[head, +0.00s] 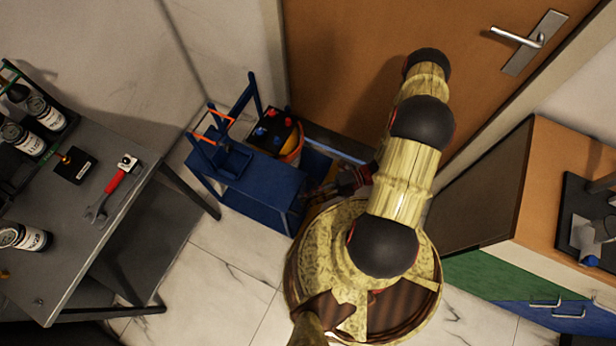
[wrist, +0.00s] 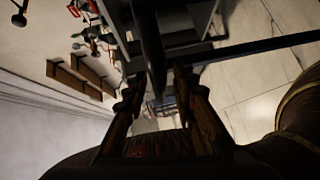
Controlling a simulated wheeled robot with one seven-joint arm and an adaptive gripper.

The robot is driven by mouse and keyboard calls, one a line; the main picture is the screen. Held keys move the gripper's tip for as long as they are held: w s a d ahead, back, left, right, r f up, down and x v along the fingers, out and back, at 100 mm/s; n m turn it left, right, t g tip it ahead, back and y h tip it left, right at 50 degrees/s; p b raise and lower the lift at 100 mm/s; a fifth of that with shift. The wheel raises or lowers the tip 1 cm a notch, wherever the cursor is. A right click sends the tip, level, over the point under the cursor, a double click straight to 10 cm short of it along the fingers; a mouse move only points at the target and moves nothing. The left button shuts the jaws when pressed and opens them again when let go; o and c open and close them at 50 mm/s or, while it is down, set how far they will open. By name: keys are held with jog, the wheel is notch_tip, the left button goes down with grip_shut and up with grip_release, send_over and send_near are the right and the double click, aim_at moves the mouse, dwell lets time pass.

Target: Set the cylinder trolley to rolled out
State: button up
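The blue cylinder trolley (head: 250,180) stands against the wall beside the brown door. It has a flat blue top, blue uprights and an orange bar (head: 212,126). Beside its back right is a dark box with red and blue knobs (head: 272,130), with a yellow-orange cylinder (head: 292,152) partly hidden behind it. In the wrist view my gripper (wrist: 158,88) shows two brown fingers spread apart. A dark bar (wrist: 152,55) shows between or beyond them; I cannot tell whether it touches them.
A grey workbench (head: 85,240) at left holds jars, a small black box and a red-handled wrench (head: 113,188). The brown door (head: 340,60) is behind the trolley. A wooden cabinet (head: 560,180) stands at right. Pale tiled floor (head: 225,270) is open in front of the trolley.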

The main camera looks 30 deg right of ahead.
dwell(0.3)
jog(key=v, duration=1.2)
dwell(0.3)
